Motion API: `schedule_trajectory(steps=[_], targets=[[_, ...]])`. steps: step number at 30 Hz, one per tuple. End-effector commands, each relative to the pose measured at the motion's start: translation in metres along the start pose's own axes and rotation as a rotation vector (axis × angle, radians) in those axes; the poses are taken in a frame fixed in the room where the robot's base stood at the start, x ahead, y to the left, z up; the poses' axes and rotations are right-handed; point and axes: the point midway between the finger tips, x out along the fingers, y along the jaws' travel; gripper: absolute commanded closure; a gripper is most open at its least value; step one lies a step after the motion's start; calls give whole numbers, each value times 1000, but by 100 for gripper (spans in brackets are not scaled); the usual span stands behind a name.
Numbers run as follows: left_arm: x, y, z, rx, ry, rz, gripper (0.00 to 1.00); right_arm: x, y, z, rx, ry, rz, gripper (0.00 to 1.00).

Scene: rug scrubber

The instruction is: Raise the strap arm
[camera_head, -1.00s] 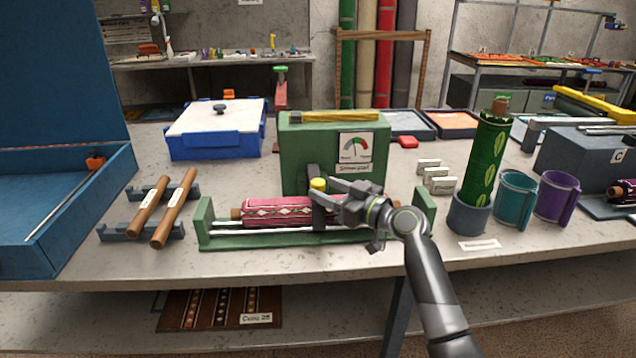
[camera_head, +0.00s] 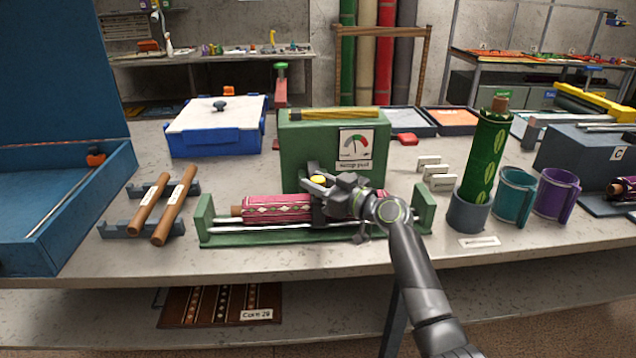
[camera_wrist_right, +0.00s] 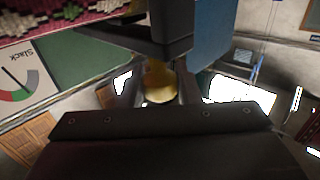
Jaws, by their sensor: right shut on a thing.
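The green tension device (camera_head: 300,148) stands on the table with a dial (camera_head: 356,146) on its front; in the right wrist view the dial (camera_wrist_right: 20,85) reads "Slack". The dark strap arm (camera_head: 316,211) lies across a rolled pink patterned rug (camera_head: 275,209) in the green cradle (camera_head: 205,222). Its yellow knob (camera_head: 318,179) is at the top. My right gripper (camera_head: 326,186) is shut on the yellow knob, which also shows between the fingers in the right wrist view (camera_wrist_right: 159,82). The fingers partly hide the arm. My left gripper is out of view.
Two wooden rollers (camera_head: 173,207) on a rack lie left of the cradle. A blue box with a white lid (camera_head: 215,130) stands behind them. A green roll (camera_head: 484,160) in a grey cup and two mugs (camera_head: 514,196) stand to the right.

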Motion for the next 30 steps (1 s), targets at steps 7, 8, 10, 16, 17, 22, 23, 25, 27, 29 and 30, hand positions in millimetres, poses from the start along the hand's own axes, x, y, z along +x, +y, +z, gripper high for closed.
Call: schedule_trajectory(steps=[7,8,10,16,17,22,23,25,27,29,30], targets=[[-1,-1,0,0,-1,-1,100,0,0,-1,2,-3,0,100],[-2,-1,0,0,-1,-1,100,0,0,-2,4,-5,0,100],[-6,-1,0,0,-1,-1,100,1,1,-5,12,-13,0,100],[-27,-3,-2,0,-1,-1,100,7,7,-23,70,-72,0,100],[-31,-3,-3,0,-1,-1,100,8,9,-26,81,-85,0,100],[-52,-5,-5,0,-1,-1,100,19,19,-44,169,-174,0,100],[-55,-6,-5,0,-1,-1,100,21,21,-47,186,-189,0,100],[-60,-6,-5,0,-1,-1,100,26,26,-52,222,-227,1,100],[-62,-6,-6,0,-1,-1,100,30,31,-56,258,-263,1,100],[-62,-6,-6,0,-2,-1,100,34,36,-60,287,-290,1,100],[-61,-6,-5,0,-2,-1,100,37,38,-61,304,-308,1,100]])
